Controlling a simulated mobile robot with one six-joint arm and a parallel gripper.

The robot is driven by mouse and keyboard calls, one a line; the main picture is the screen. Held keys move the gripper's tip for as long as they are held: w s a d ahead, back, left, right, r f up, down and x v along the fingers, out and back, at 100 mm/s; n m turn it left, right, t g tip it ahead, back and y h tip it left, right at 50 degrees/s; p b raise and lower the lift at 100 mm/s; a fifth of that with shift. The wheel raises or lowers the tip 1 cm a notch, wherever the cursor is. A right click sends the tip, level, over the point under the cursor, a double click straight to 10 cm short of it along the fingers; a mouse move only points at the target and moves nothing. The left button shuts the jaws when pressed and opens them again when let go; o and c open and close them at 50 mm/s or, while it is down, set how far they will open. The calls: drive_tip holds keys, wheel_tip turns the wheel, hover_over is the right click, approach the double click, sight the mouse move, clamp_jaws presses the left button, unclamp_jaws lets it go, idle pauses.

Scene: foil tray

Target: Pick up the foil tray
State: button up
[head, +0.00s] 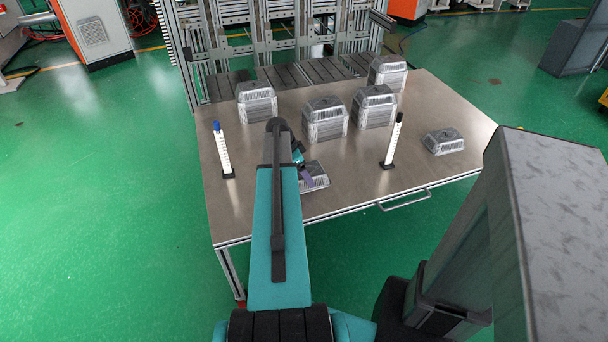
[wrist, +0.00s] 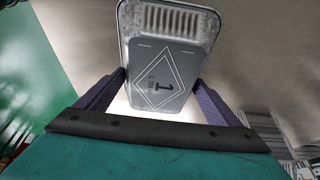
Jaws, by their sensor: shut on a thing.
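The foil tray (wrist: 168,22) shows in the wrist view at the top middle, with ribbed silver walls and a grey face marked with a diamond and a "1". My gripper (wrist: 162,95) has its purple fingers on both sides of the tray, shut on it. In the head view the tray (head: 318,178) is partly hidden behind my arm, near the front edge of the table. My gripper (head: 304,172) shows there only in part beside it. Whether the tray touches the table cannot be told.
Several stacks of foil trays, such as one stack (head: 325,120), stand on the metal table (head: 260,195). A single foil tray (head: 443,141) lies at the right. Two upright white posts, left (head: 222,150) and right (head: 393,142), flank my arm.

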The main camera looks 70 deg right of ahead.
drive_tip(key=shift+c, duration=0.2)
drive_tip(key=shift+r, duration=1.7)
drive_tip(key=s+a, duration=0.2)
drive_tip(key=a, duration=0.1)
drive_tip(key=s+a+r+b, duration=0.1)
drive_tip(key=s+a, duration=0.2)
drive_tip(key=a, duration=0.1)
drive_tip(key=s+a, duration=0.3)
drive_tip(key=a, duration=0.1)
drive_tip(key=shift+r, duration=0.15)
drive_tip(key=shift+s+a+r+p, duration=0.15)
drive_tip(key=shift+s+a+p, duration=0.65)
drive_tip(key=shift+p, duration=0.6)
drive_tip(key=shift+a, duration=0.15)
drive_tip(key=shift+w, duration=0.1)
